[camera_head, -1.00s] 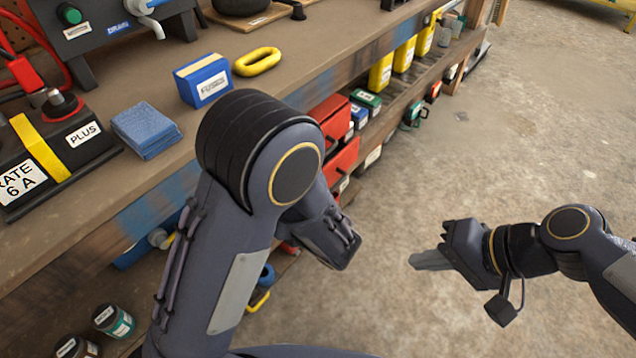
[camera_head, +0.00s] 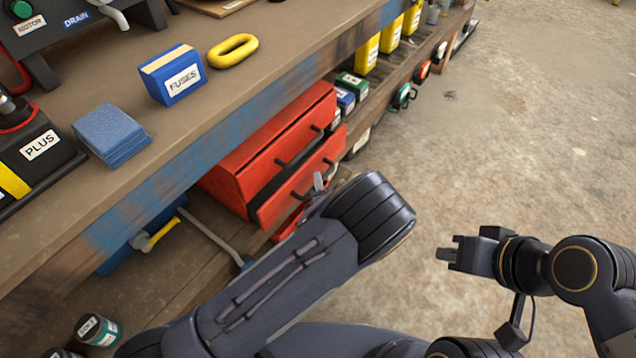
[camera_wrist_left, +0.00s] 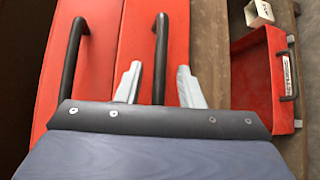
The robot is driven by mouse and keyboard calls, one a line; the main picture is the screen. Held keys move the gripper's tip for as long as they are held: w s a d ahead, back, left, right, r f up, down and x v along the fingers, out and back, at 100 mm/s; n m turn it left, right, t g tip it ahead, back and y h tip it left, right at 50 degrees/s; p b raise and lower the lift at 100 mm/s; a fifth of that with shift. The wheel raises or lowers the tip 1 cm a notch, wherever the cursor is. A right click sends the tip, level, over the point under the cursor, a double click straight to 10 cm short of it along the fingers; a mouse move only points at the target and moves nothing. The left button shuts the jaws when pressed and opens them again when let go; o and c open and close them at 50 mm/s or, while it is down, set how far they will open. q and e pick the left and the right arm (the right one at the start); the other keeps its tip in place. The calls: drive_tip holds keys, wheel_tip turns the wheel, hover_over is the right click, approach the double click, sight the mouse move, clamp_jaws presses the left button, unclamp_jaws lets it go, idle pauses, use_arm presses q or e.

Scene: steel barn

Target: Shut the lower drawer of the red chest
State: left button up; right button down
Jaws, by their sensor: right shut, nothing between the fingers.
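The red chest (camera_head: 232,182) stands on the shelf under the bench. Its lower drawer (camera_head: 292,186) stands out, with a dark gap behind its front; the upper drawer front (camera_head: 285,138) is above it. In the left wrist view the lower drawer (camera_wrist_left: 208,50) and upper drawer (camera_wrist_left: 100,60) show side by side, each with a black handle. My left gripper (camera_wrist_left: 160,85) is open, fingers either side of the lower drawer's handle (camera_wrist_left: 161,50) in that view; contact cannot be told. My left arm hides most of this gripper in the head view. My right gripper (camera_head: 445,253) is shut and empty over the floor.
The bench top (camera_head: 200,120) overhangs the chest and holds a blue fuses box (camera_head: 180,82), a yellow ring (camera_head: 232,50) and blue cloths (camera_head: 110,135). A red open box (camera_wrist_left: 262,90) lies beside the chest in the left wrist view. Floor at right is clear.

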use_arm(q)
drive_tip(key=shift+w+a+f, duration=0.1)
drive_tip(key=shift+w+a, duration=0.05)
drive_tip(key=shift+w, duration=0.7)
clamp_jaws()
